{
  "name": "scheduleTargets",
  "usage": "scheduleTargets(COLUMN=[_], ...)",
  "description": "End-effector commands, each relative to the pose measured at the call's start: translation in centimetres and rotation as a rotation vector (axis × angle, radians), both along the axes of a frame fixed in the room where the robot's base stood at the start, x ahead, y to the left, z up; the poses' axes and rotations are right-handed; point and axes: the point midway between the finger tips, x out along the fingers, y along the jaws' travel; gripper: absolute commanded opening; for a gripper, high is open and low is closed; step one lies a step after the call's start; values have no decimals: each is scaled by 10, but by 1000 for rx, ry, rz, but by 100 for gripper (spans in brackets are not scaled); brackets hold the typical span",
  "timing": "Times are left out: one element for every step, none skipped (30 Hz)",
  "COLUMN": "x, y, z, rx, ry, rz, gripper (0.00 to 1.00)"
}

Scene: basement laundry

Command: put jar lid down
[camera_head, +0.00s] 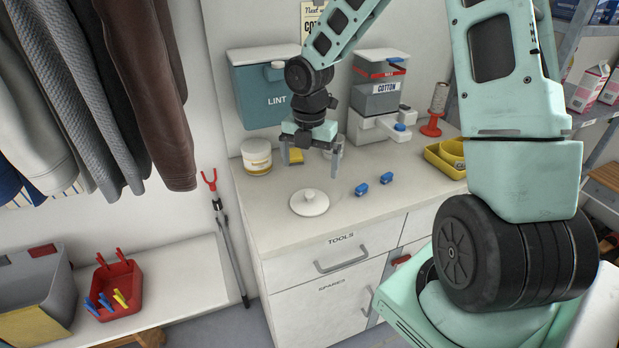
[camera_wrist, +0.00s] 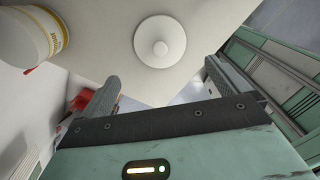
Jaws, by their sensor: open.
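The jar lid (camera_head: 309,202) is a white disc with a round knob on top. It lies flat, knob up, on the counter (camera_head: 270,220) near its front edge. It also shows in the wrist view (camera_wrist: 160,42), at the top and beyond the fingers. My gripper (camera_head: 311,172) is above the counter, over and slightly behind the lid. Its fingers are apart with nothing between them, and they do not touch the lid. In the wrist view the two fingers (camera_wrist: 160,85) stand wide at left and right.
A white jar with a yellow label (camera_head: 257,157) stands left of my gripper. A yellow tray (camera_head: 446,158) and a grey cotton dispenser (camera_head: 378,88) are farther right and back. The lint box (camera_head: 264,88) hangs behind.

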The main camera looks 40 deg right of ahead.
Motion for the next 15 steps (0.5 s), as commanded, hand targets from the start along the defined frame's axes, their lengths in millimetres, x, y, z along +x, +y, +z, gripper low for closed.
scheduleTargets(x=[1,1,1,0,0,0,-1,-3,-6,-9,-13,-21,-28,-37,-50], y=[-1,-1,-1,-1,0,2,5,11,21,31,42,60,75,90,110], z=[8,11,15,17,19,21,23,25,28,30,33,37,40,44,49], rx=[-1,-1,-1,-1,-1,0,0,-2,-4,-5,-8,-11,-13,-16,-18], ry=[-2,-3,-3,-2,0,0,1,1,3,4,5,8,7,7,7], rz=[-2,-2,-2,-2,-2,-6,-13,-24,-49,-77,-112,-169,-220,-276,-356], gripper=[100,100,100,100,100,100,100,100,100,100,100,100,100,100,100])
